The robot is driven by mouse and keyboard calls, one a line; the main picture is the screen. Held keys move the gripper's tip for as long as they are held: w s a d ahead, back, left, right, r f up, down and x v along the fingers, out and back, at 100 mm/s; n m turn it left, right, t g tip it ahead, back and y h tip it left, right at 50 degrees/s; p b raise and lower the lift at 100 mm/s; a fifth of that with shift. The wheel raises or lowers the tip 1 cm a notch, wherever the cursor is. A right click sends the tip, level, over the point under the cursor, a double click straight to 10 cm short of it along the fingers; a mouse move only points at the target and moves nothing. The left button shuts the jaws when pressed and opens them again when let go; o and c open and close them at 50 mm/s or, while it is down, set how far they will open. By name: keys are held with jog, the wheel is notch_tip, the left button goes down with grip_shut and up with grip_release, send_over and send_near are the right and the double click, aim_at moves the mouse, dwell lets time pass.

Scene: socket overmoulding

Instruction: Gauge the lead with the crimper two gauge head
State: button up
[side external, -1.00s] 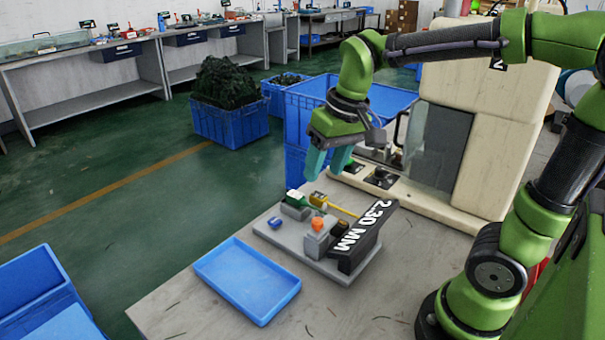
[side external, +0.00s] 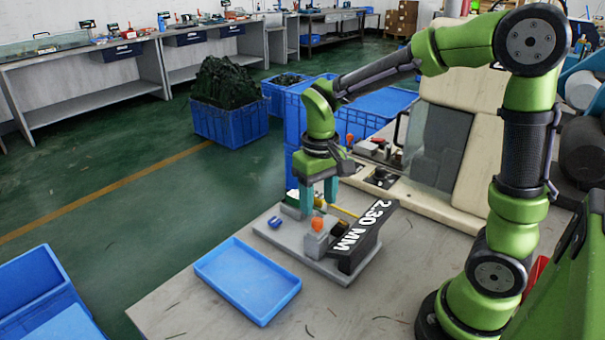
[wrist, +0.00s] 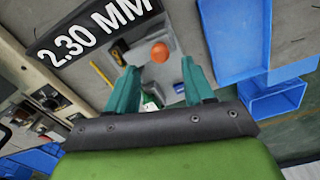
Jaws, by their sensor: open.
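My gripper (side external: 318,204) points down, its two teal fingers apart, over the back part of a grey fixture (side external: 329,268). In the wrist view nothing shows clamped between the fingertips (wrist: 158,72). The fixture carries a black plate (side external: 362,236) reading "2.30 MM" and an orange round-topped piece (side external: 317,224) on a grey block, in front of the fingers. A thin yellow rod (side external: 346,212) lies behind the block. A green and white piece (side external: 292,201) is partly hidden by a finger. I cannot tell which piece is the lead or the gauge head.
A small blue piece (side external: 274,222) sits at the fixture's left end. An empty blue tray (side external: 247,280) lies on the table in front. A cream machine (side external: 455,95) with a control panel stands behind at right.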

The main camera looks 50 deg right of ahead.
aim_at(318, 220)
jog(key=shift+f, duration=2.7)
grip_shut()
